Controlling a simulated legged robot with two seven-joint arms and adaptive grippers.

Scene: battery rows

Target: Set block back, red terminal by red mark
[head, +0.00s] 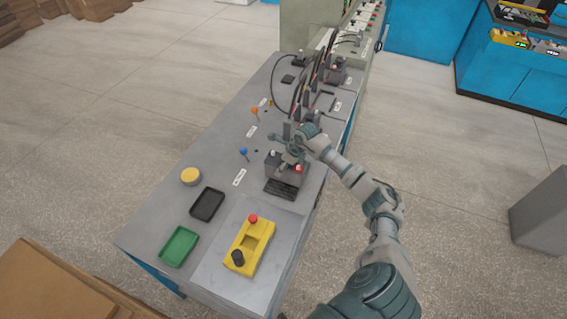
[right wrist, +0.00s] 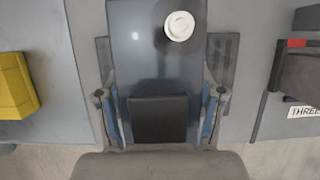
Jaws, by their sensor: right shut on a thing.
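My right gripper (head: 291,156) is shut on a dark battery block (head: 283,171) near the right edge of the grey bench. The block's red terminal (head: 299,169) faces the near right and a pale terminal (head: 273,153) is at its left. In the right wrist view, the fingers (right wrist: 160,104) stand on either side of the block (right wrist: 140,65), whose white round terminal (right wrist: 179,25) shows at the top. A dark ribbed pad (head: 280,188) shows beside the block; whether the block touches it, I cannot tell. The red mark is not clearly visible. My left gripper is out of view.
A yellow control box (head: 248,243), black tray (head: 207,204), green tray (head: 179,246) and yellow round piece (head: 190,176) lie on the near bench (head: 160,220). Orange (head: 254,111) and blue (head: 243,152) knobs stand left. Cables (head: 294,103) and other blocks (head: 334,74) are beyond.

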